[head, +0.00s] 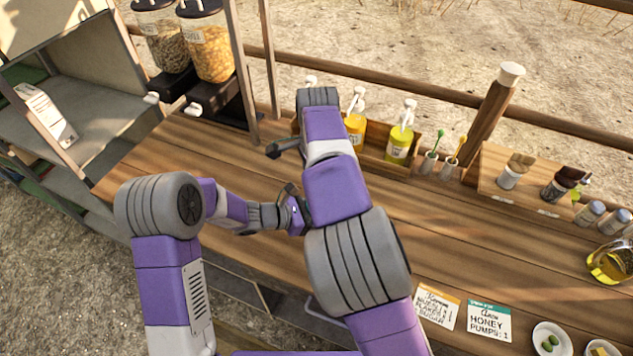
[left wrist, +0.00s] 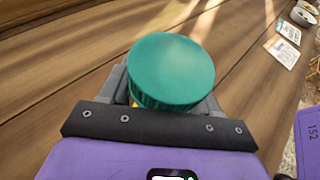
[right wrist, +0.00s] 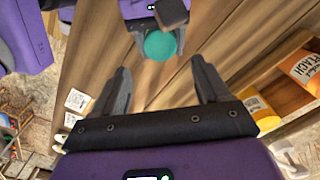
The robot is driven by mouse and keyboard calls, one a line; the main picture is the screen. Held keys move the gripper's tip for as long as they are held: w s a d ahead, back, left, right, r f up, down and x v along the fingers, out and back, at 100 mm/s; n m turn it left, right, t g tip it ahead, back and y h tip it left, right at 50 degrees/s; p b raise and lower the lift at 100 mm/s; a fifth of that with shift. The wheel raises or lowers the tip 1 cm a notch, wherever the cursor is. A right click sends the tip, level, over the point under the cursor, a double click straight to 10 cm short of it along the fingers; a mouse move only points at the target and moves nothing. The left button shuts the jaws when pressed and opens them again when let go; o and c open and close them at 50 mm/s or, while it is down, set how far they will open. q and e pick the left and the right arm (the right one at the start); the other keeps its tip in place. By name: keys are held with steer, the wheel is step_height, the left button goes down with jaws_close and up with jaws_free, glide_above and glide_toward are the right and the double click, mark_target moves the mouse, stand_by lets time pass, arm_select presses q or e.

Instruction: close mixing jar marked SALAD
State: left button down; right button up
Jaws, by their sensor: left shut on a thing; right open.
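A round teal lid (left wrist: 171,70) shows from above in the left wrist view, between the fingers of my left gripper (left wrist: 168,100). A small yellow patch shows below its rim; the rest of the jar body is hidden, and no SALAD mark is visible. I cannot tell whether the lid is seated. My left gripper is shut on the jar. The teal lid also shows in the right wrist view (right wrist: 160,44), beyond my right gripper (right wrist: 160,85), which is open, empty and apart from it. In the head view my right arm hides the jar.
A wooden tray with yellow pump bottles (head: 399,143) stands at the back; a bottle marked PEACH (right wrist: 308,66) shows at right in the right wrist view. Shaker jars (head: 510,177), cards (head: 488,320) and small bowls (head: 552,340) lie to the right. The counter middle (head: 440,235) is clear.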

steer(key=shift+f, duration=4)
steer(key=shift+c, duration=0.2)
steer(key=c, duration=1)
steer(key=m, duration=0.3)
steer(key=shift+c, duration=0.2)
steer(key=o, duration=1.2)
steer(key=shift+c, duration=0.2)
